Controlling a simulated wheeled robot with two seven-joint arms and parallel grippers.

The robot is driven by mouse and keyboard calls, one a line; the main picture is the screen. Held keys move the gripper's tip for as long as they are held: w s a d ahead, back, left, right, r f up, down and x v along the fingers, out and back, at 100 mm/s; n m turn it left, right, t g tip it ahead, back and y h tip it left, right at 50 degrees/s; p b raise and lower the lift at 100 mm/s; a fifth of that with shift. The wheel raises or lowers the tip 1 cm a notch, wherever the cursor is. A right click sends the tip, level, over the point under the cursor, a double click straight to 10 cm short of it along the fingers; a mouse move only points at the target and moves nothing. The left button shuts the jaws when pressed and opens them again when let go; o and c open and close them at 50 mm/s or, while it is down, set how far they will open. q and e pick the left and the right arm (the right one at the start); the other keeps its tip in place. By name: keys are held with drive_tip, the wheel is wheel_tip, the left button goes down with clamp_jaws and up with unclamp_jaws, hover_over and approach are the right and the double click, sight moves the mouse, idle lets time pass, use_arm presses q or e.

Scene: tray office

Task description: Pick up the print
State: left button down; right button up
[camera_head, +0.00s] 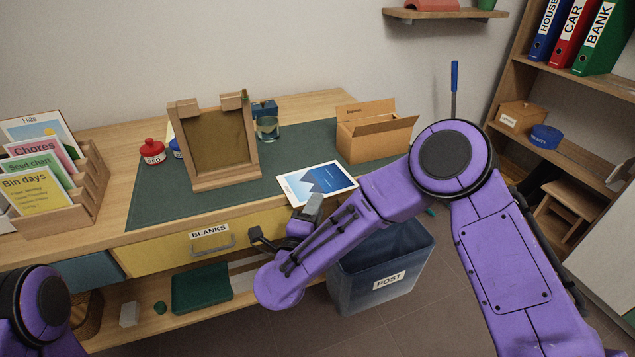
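The print (310,184), a white-bordered sheet with blue mountains, lies flat on the dark green desk mat (150,205) near the front edge of the desk. My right gripper (284,222) is in front of the desk edge, just below and left of the print in the picture. Its two fingers look spread apart with nothing between them. It appears apart from the print, though its upper finger is close to the print's near edge. Only a purple joint of my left arm shows at the lower left; its gripper is out of view.
A wooden frame stand (226,178) is left of the print, and an open cardboard box (370,141) is behind it to the right. The blue POST bin (400,262) is below the desk edge.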

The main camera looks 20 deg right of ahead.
sight(317, 182)
drive_tip(key=x, duration=0.4)
drive_tip(key=shift+w+d+f, duration=0.15)
drive_tip(key=shift+w+d, duration=0.1)
drive_tip(key=shift+d, duration=0.1)
drive_tip(key=shift+a, duration=0.1)
clamp_jaws()
